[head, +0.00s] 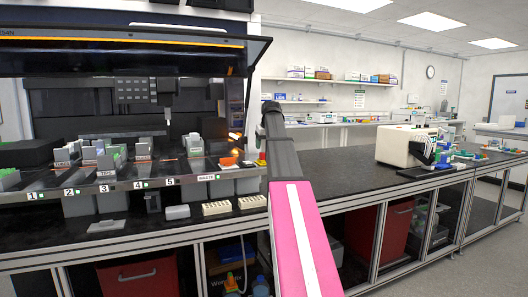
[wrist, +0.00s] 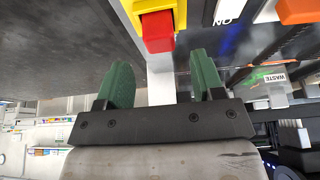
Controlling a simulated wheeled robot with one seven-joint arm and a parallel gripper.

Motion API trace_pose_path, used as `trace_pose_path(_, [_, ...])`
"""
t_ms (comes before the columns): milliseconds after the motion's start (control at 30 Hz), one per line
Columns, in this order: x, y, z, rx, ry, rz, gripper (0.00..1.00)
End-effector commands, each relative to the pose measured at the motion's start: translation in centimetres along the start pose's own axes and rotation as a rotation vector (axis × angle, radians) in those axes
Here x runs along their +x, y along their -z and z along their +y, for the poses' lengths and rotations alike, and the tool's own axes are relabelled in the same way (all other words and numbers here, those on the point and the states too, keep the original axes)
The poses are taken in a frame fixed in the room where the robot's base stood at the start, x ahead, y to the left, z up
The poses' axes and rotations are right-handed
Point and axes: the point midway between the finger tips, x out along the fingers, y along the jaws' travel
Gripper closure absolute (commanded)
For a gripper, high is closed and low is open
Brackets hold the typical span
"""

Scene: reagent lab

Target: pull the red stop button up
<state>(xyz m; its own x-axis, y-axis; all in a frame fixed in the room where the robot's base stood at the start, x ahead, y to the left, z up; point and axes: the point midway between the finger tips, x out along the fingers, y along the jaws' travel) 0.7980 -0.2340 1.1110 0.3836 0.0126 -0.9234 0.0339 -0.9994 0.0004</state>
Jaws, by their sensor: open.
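The red stop button (wrist: 158,32) shows at the top middle of the wrist view, on a yellow housing (wrist: 146,7) at the end of a pale post or strip. In the head view the red button (head: 262,156) is small, just left of my arm. My gripper (wrist: 160,72) is open, with its two green fingers apart and nothing between them but the pale strip seen behind. The button lies ahead of the fingertips, in line with the gap and apart from both. In the head view my gripper's fingers are hidden or too small to make out.
Labelled racks (head: 105,162) fill the deck further left. The dark bench (head: 335,165) right of my arm is clear up to a white instrument (head: 400,146).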

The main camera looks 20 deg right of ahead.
Motion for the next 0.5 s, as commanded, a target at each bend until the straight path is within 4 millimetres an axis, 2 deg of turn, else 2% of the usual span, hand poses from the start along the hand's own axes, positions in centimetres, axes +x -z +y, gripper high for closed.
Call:
trace_pose_path(33, [-1.2, 0.0, 0.0, 0.0, -0.001, 0.002, 0.38])
trace_pose_path(200, [-4.2, 0.1, 0.0, 0.0, 0.0, 0.001, 0.38])
trace_pose_path(400, [-6.2, 0.1, 0.0, 0.0, 0.0, 0.001, 0.38])
trace_pose_path(500, [-6.6, 0.0, 0.0, 0.0, 0.0, 0.0, 0.38])
